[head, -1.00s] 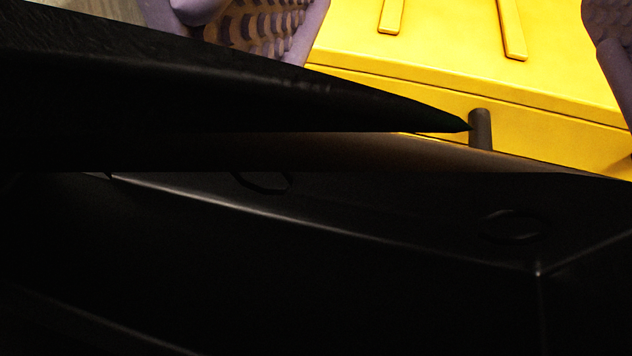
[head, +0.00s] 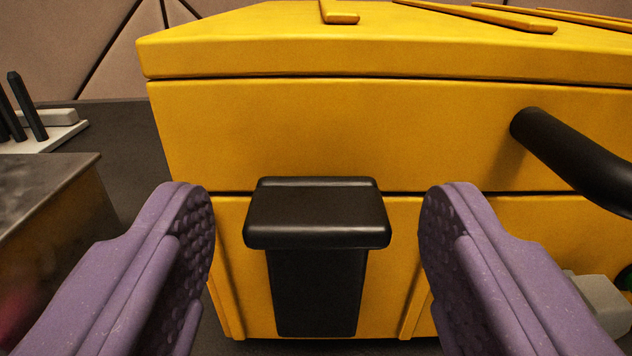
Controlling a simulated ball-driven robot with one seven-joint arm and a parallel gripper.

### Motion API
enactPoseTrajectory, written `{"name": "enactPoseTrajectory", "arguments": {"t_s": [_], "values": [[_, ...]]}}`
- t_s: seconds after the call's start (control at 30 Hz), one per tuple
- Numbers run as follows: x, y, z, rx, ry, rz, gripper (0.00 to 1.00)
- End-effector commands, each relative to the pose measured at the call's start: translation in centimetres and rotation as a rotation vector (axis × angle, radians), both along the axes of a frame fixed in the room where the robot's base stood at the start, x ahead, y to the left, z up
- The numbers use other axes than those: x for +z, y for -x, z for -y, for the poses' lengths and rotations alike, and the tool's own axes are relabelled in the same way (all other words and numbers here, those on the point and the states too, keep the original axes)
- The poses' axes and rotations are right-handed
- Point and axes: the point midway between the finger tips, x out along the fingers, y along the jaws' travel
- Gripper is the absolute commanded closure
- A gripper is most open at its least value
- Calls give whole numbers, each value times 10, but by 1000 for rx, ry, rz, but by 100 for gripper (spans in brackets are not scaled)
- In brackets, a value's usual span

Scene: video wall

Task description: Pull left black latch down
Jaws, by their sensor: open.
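The black latch (head: 317,215) is on the front of a yellow case (head: 330,125), below the lid seam. It has a wide block-like top that juts out and a narrower strip below it. My gripper (head: 318,230) is open and empty. One purple finger is to the left of the latch and the other to the right, both apart from it. The case's black handle (head: 580,160) sticks out to the right of the latch.
A grey-topped block (head: 45,190) stands at the left. Behind it is a white holder with black upright pieces (head: 28,105). A grey object (head: 600,300) lies at the lower right, partly hidden by the right finger. A panelled wall is behind.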

Motion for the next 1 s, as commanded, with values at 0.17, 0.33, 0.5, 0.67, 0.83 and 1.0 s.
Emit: {"name": "enactPoseTrajectory", "arguments": {"t_s": [0.17, 0.33, 0.5, 0.67, 0.83, 1.0], "values": [[0, 3, 0, 0, 0, 0, 34], [0, 3, 0, 0, 0, 0, 34], [0, 3, 0, 0, 0, 0, 68], [0, 2, 0, 0, 0, 0, 100], [-1, 2, 0, 0, 0, 4, 100], [-5, -6, 0, 0, 0, 37, 100]]}}
